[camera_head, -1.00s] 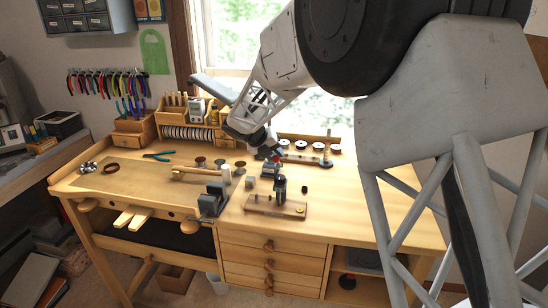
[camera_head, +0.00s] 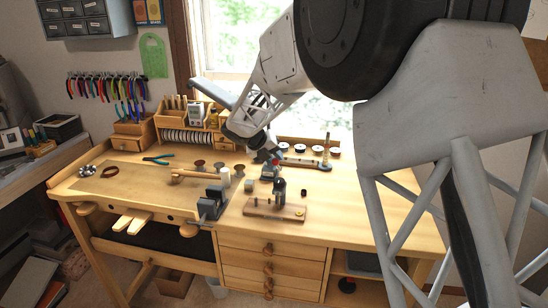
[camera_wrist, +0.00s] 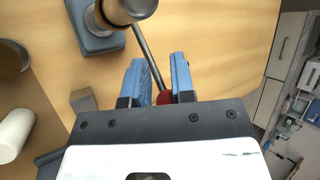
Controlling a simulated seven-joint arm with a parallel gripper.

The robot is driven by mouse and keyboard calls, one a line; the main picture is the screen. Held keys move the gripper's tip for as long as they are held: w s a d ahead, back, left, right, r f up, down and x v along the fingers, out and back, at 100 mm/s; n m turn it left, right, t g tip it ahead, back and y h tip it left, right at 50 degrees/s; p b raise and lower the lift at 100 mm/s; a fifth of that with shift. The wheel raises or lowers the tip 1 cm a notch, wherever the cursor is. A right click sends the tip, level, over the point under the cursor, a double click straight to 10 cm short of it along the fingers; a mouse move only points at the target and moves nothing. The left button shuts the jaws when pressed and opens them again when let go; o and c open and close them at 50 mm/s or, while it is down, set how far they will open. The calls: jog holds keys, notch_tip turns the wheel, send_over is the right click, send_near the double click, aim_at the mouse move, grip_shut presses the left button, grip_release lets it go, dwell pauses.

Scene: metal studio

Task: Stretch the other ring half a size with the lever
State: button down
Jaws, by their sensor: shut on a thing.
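My gripper (camera_wrist: 160,88) has blue fingers on either side of a red knob (camera_wrist: 165,98) at the end of a thin metal lever (camera_wrist: 148,52). The fingers are shut on the knob. The lever runs up to a stretcher with a blue-grey base (camera_wrist: 96,38) and a wood-brown round top (camera_wrist: 125,9), partly cut off by the picture edge. In the head view my gripper (camera_head: 266,154) is low over the back middle of the bench, beside the small stretcher (camera_head: 268,173). I cannot make out a ring on the stretcher.
A grey vise (camera_head: 211,203) is at the bench's front edge. The bench's right side is clear.

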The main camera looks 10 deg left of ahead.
jog(key=shift+d+f, duration=0.25)
jog(key=shift+d, duration=0.15)
jog(key=c, duration=1)
grip_release()
jog(key=shift+o, duration=0.3)
jog(key=shift+a+r, duration=0.1)
jog(key=shift+a+r, duration=0.1)
jog(key=v, duration=0.7)
jog(key=shift+r, duration=0.25)
jog(key=shift+s+a, duration=0.1)
jog(key=shift+c, duration=0.5)
